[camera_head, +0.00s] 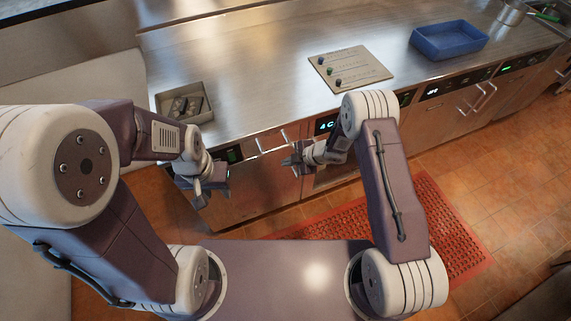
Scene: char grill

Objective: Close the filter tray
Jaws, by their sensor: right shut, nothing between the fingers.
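I cannot clearly make out the filter tray; the steel cabinet front (255,190) below the counter is partly hidden by my arms. My left gripper (198,197) hangs low by the left end of the cabinet front, below a small green display. Its fingers are too small and partly hidden to tell open from shut.
A grey bin (207,116) with dark items, a board with knobs (350,69) and a blue tray (450,41) stand on the steel counter (265,85). A red perforated mat (440,220) lies on the tiled floor. The counter between bin and board is clear.

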